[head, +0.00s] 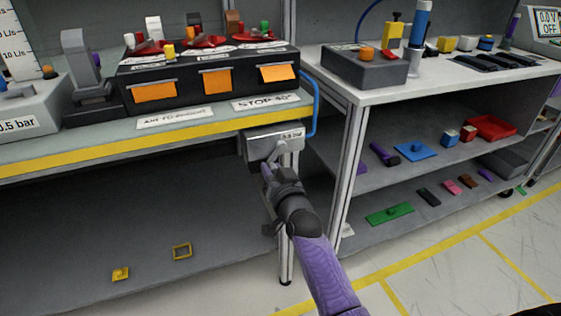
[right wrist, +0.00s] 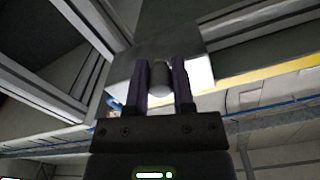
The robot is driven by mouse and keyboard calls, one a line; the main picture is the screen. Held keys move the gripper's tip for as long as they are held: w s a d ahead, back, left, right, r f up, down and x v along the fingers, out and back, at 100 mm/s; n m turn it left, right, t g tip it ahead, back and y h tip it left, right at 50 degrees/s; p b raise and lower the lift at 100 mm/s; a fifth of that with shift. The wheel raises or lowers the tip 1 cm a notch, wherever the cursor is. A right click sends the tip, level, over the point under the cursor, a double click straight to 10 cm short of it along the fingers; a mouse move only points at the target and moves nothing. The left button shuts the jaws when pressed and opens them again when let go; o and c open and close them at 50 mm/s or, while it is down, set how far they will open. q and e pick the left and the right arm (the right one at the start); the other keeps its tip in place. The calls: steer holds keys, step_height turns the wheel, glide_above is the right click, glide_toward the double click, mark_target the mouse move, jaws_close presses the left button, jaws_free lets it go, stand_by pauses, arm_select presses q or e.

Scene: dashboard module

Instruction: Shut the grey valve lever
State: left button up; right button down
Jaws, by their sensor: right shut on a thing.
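A grey valve box (head: 262,147) with a small pressure label is mounted below the yellow-striped front edge of the left bench. My right gripper (head: 268,167) is at the lower front of this box, its purple arm reaching up from below. In the right wrist view, the two dark purple fingers of the gripper (right wrist: 162,85) stand on either side of a rounded grey lever end (right wrist: 160,80) and are shut on it. The rest of the lever is mostly hidden behind the gripper, so its angle is hard to tell. My left gripper is not in view.
A blue curved tube (head: 314,105) runs beside the box on the right. A metal bench leg (head: 286,258) stands below it. A black panel with orange flaps (head: 216,80) sits on the bench above. The shelf unit (head: 345,165) is close on the right.

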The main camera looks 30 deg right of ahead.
mark_target(258, 150)
steer(key=r+m+p, duration=0.1)
steer(key=m, duration=0.1)
steer(key=a+m+p, duration=0.1)
steer(key=shift+w+a+r+m+p, duration=0.15)
steer(key=shift+r+m+p, duration=0.15)
steer(key=shift+r+m, duration=0.1)
steer(key=m+p, duration=0.1)
steer(key=r+m+p, duration=0.1)
steer(key=m, duration=0.1)
steer(key=shift+w+a+r, duration=0.1)
steer(key=shift+a, duration=0.2)
steer(key=m, duration=0.1)
steer(key=r+m+p, duration=0.1)
steer(key=m, duration=0.1)
steer(key=shift+a, duration=0.15)
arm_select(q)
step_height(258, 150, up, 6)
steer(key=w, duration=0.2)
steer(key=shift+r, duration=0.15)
arm_select(e)
steer(key=shift+r+m, duration=0.2)
steer(key=shift+m, duration=0.4)
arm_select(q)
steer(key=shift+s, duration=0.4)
arm_select(e)
steer(key=shift+c, duration=2.3)
jaws_free()
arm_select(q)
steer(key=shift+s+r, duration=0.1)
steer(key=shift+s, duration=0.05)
